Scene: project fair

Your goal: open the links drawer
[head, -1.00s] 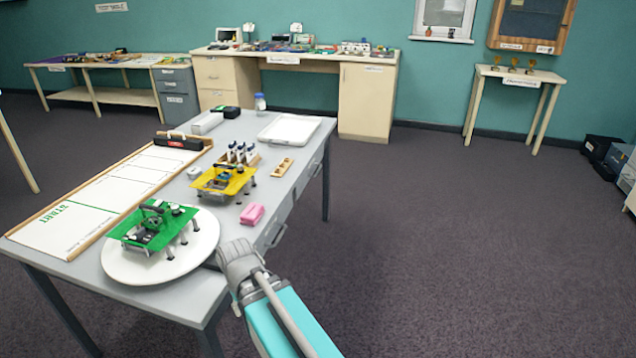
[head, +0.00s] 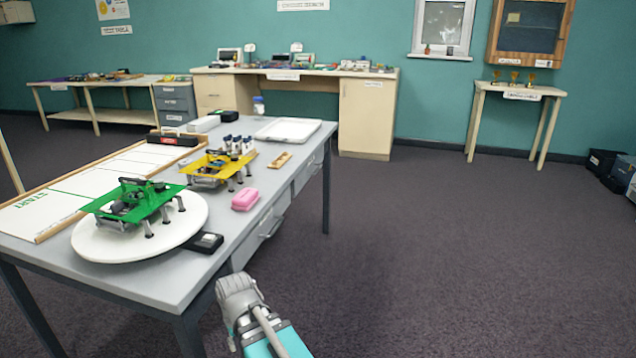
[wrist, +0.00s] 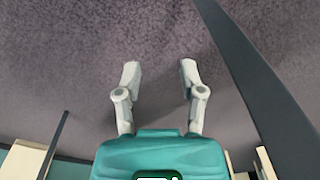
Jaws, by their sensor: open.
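The grey table has two drawers in its right side. The nearer drawer (head: 262,234) has a bar handle (head: 272,227) and looks shut. The farther drawer (head: 308,170) also looks shut. I cannot read a label on either, so I cannot tell which is the links drawer. My gripper (head: 238,292) is low beside the table's near right corner, below and in front of the nearer drawer, apart from its handle. In the wrist view my gripper (wrist: 158,70) is open and empty, with carpet between its fingers. No drawer shows clearly there.
A dark table leg (wrist: 255,85) runs close beside my fingers in the wrist view. On the tabletop are a green walker model on a round white turntable (head: 95,243), a black box (head: 207,243), a yellow model (head: 208,165) and a pink block (head: 245,199). Carpet on the right is clear.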

